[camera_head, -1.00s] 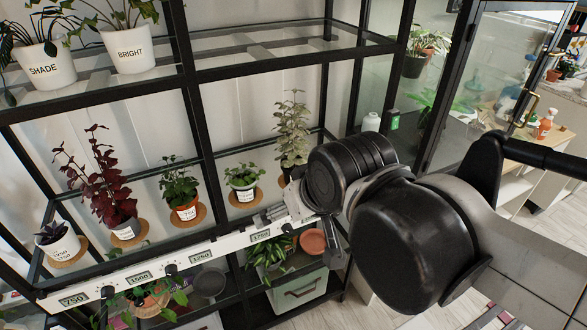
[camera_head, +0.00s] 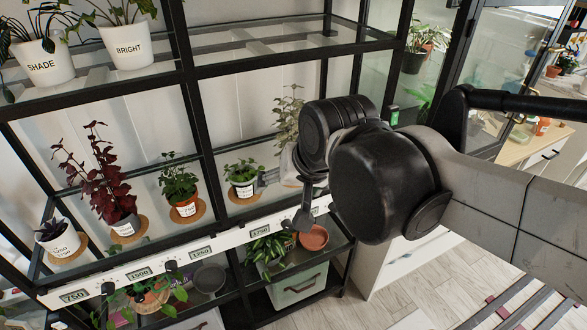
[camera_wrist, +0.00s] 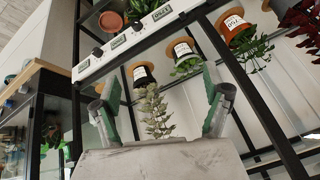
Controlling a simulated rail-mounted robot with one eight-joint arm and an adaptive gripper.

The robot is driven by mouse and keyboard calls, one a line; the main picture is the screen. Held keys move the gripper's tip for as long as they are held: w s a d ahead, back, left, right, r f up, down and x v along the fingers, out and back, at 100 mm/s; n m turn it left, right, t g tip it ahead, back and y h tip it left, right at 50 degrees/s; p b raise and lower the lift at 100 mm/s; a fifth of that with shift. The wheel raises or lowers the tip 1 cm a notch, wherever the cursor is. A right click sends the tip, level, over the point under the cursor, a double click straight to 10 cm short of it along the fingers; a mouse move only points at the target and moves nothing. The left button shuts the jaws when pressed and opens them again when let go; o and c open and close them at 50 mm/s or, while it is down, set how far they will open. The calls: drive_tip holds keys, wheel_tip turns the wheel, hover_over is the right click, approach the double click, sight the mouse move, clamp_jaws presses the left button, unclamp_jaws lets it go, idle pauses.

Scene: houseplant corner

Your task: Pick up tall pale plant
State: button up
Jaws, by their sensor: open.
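The tall pale plant (camera_head: 289,112) stands on the middle shelf at the right end of its row. In the head view its leafy top shows and my wrist hides its lower part. In the wrist view, which is upside down, its pale leaves (camera_wrist: 156,112) and dark pot with a white label (camera_wrist: 143,74) show between my fingers. My gripper (camera_wrist: 161,102) is open, one finger on each side of the plant in that picture, holding nothing. I cannot tell how deep the plant sits between the fingers. In the head view the gripper is mostly behind my wrist.
A small green plant (camera_head: 243,175) is the close neighbour on the left, then an orange-potted plant (camera_head: 179,186) and a dark red plant (camera_head: 103,180). A white label rail (camera_head: 200,252) runs along the shelf front. Black shelf posts (camera_head: 209,110) stand nearby.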

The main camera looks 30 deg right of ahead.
drive_tip(key=w+d+f+m+g, duration=0.1)
drive_tip(key=w+d+f+m, duration=0.2)
drive_tip(key=w+m, duration=0.4)
drive_tip(key=w+d+f+m+g+y, duration=0.1)
drive_tip(key=w+d+f+m, duration=0.2)
drive_tip(key=w+d+m, duration=0.3)
drive_tip(key=w+d+f+m+y, duration=0.1)
drive_tip(key=w+d+f+m, duration=0.3)
drive_tip(key=w+m, duration=0.4)
drive_tip(key=shift+w+d+m+g, duration=0.1)
drive_tip(key=shift+d+m+g, duration=0.1)
drive_tip(key=shift+m, duration=0.4)
drive_tip(key=shift+w+d+m+g, duration=0.1)
drive_tip(key=shift+d+m+g, duration=0.1)
drive_tip(key=shift+m, duration=0.4)
drive_tip(key=shift+w+d+f+m+y, duration=0.2)
drive_tip(key=shift+d+f+m+y, duration=0.1)
drive_tip(key=shift+f+m, duration=0.2)
drive_tip(key=shift+w+f, duration=0.1)
drive_tip(key=shift+f, duration=0.15)
drive_tip(key=shift+p+x, duration=0.45)
drive_tip(key=shift+x, duration=3)
drive_tip(key=shift+w+a+r, duration=0.15)
drive_tip(key=shift+w, duration=0.05)
drive_tip(key=shift+c, duration=0.5)
drive_tip(key=c, duration=1.1)
